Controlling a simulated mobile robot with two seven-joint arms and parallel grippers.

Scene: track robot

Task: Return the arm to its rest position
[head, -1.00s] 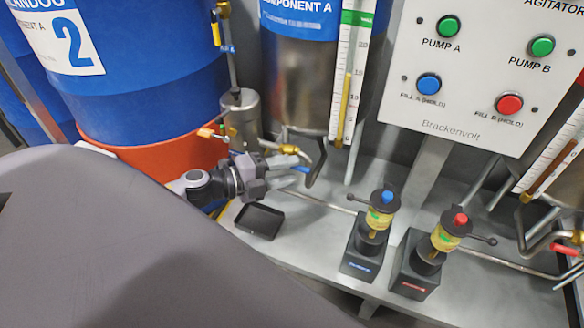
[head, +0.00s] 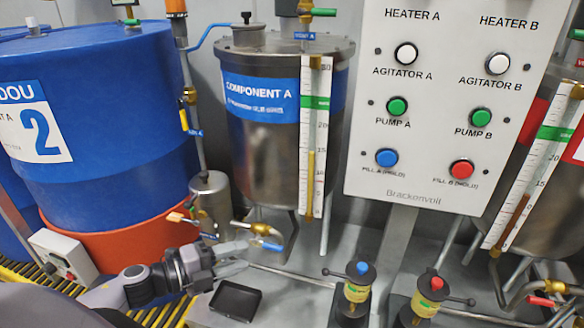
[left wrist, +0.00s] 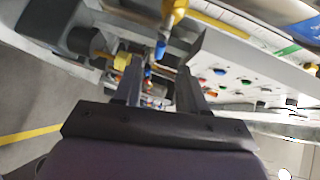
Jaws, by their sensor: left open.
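My left gripper (head: 238,257) comes in from the lower left in the head view, above the bench and close to the black tray. Its two fingers are apart with nothing between them. It also shows in the left wrist view (left wrist: 160,72), where the fingers stand apart and a blurred background shows between them. A brass valve with a blue handle (head: 266,244) is just right of the fingertips in the head view; I cannot tell if they touch. My right gripper is in neither view.
A black tray (head: 235,300) lies on the bench below the gripper. A blue drum (head: 95,130) in an orange base stands left. The steel Component A tank (head: 277,165) and the control panel (head: 450,110) stand behind. Two small pumps with blue (head: 362,268) and red (head: 437,283) tops stand at right.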

